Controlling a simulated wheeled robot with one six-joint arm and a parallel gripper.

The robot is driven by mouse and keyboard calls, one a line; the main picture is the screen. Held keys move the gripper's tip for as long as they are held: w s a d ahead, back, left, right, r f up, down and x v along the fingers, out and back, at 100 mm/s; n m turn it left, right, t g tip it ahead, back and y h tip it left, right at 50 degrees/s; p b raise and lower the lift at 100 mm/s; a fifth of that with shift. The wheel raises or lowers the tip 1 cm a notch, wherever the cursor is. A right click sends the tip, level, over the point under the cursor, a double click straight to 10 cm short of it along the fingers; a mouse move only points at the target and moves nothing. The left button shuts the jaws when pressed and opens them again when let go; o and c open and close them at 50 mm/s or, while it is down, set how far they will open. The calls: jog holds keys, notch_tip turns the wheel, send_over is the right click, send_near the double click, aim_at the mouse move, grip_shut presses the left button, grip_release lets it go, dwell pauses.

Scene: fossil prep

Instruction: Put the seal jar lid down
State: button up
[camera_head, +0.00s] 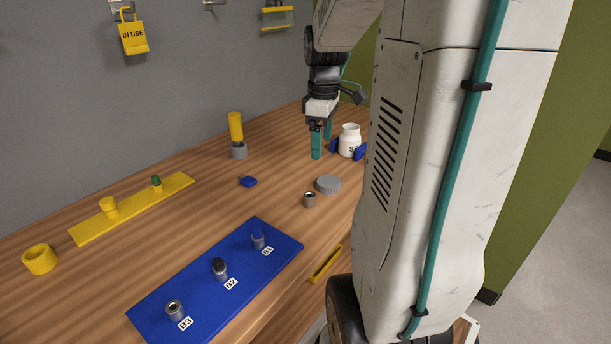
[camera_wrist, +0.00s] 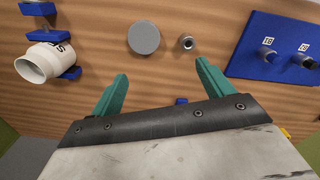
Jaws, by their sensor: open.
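The grey round lid (camera_head: 328,184) lies flat on the wooden bench; it also shows near the top of the wrist view (camera_wrist: 143,37). My gripper (camera_head: 321,145) is open and empty above the bench, behind the lid in the head view and apart from it. Its two teal fingers (camera_wrist: 162,72) are spread, with nothing between them. The white seal jar (camera_head: 349,140) stands upright between blue blocks to the right of my gripper, its label partly hidden. The jar also shows at the left of the wrist view (camera_wrist: 44,62), with no lid on it.
A small metal cup (camera_head: 310,200) stands close to the lid. A blue board (camera_head: 205,292) with several labelled metal pieces lies at the front. A small blue block (camera_head: 248,181), a yellow-topped tool (camera_head: 236,130) and a yellow strip (camera_head: 135,206) are on the bench.

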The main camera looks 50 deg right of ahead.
jog(key=s+a+r+m, duration=0.1)
jog(key=s+a+r, duration=0.1)
jog(key=a, duration=0.6)
jog(key=s+a+r+m, duration=0.1)
jog(key=a+r, duration=0.1)
jog(key=a, duration=0.6)
jog(key=s+a+m+t, duration=0.1)
jog(key=s+a+m, duration=0.1)
jog(key=s+a, duration=0.8)
jog(key=shift+s+a+f+m, duration=0.2)
jog(key=shift+a+f+m, duration=0.1)
jog(key=shift+a+f, duration=0.1)
